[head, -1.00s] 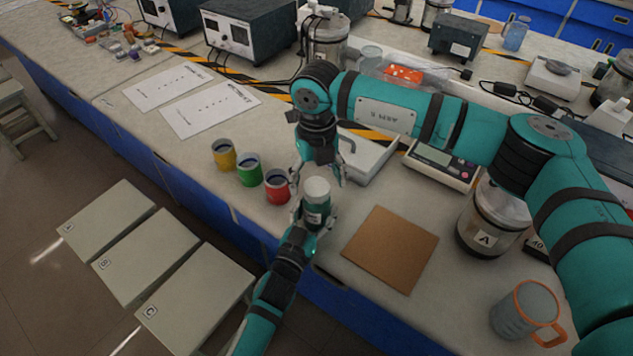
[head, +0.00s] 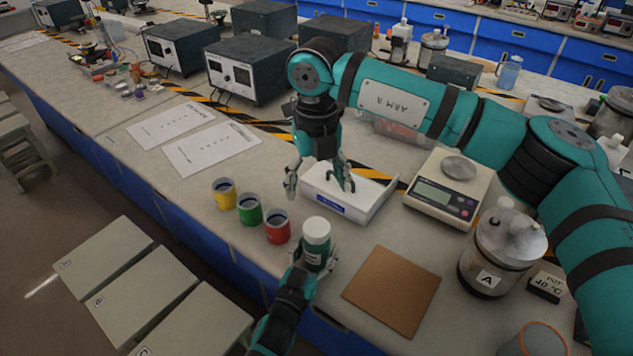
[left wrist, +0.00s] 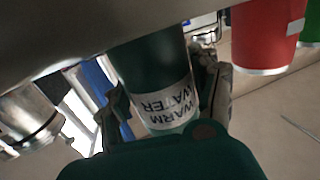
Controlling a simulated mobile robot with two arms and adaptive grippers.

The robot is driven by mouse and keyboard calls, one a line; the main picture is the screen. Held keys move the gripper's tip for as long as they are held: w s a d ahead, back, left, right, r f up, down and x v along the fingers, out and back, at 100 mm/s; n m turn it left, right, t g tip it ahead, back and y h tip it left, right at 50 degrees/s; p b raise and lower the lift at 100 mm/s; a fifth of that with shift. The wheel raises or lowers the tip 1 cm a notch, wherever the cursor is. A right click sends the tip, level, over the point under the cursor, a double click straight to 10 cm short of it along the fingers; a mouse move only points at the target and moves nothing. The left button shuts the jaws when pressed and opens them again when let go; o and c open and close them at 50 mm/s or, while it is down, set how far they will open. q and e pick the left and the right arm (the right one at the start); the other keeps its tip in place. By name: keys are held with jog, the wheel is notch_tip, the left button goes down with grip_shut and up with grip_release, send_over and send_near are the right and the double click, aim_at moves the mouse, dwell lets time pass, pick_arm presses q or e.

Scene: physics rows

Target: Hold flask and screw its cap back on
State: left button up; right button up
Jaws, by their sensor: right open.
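The flask (head: 316,248) is dark green with a white cap (head: 316,229) on its top; it stands upright near the table's front edge. My left gripper (head: 315,263) is shut around its body. The left wrist view shows the flask's label, "WARM WATER" (left wrist: 168,105), between the fingers; its top is hidden there. My right gripper (head: 319,186) is open and empty, pointing down above and behind the cap, apart from it. Whether the cap is screwed tight cannot be told.
Yellow (head: 224,194), green (head: 249,210) and red (head: 277,227) cups stand left of the flask. A cork mat (head: 391,290) lies to the right. Behind are a white tray (head: 350,205), a scale (head: 449,188) and a jar marked A (head: 495,258).

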pick_arm(q)
jog(key=o, duration=0.3)
jog(key=v, duration=1.2)
jog(key=shift+s+f, duration=0.1)
jog(key=shift+f, duration=0.05)
